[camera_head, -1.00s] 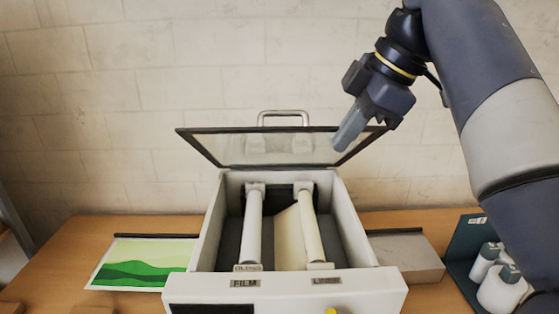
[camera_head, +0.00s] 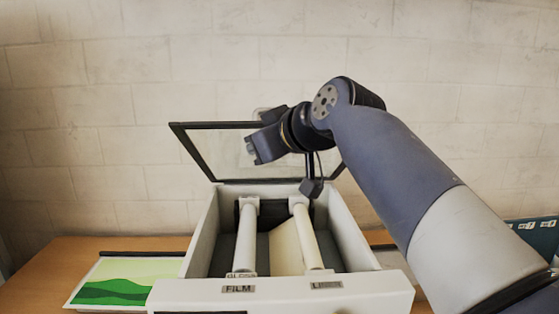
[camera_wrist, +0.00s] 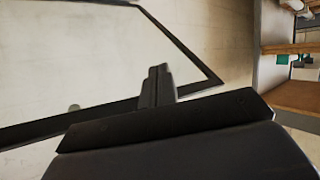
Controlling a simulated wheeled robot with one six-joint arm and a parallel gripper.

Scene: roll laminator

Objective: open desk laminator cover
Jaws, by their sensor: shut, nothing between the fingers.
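The desk laminator (camera_head: 355,285) stands on the table with its cover (camera_head: 215,150) raised at the back. The cover is a clear panel in a dark frame, standing up from the rear edge. Its handle is mostly hidden behind my arm. My gripper (camera_head: 250,151) is shut and empty, in front of the cover's middle and pointing left. I cannot tell whether it touches the panel. In the wrist view, the shut fingers (camera_wrist: 158,83) stand against the clear panel and its dark frame (camera_wrist: 180,45).
Two rollers, labelled film and liner, lie in the open body. A green picture sheet (camera_head: 120,282) lies on the table (camera_head: 60,255) to the left. A dark holder (camera_head: 535,232) stands at the far right, partly behind my arm. A wall is behind.

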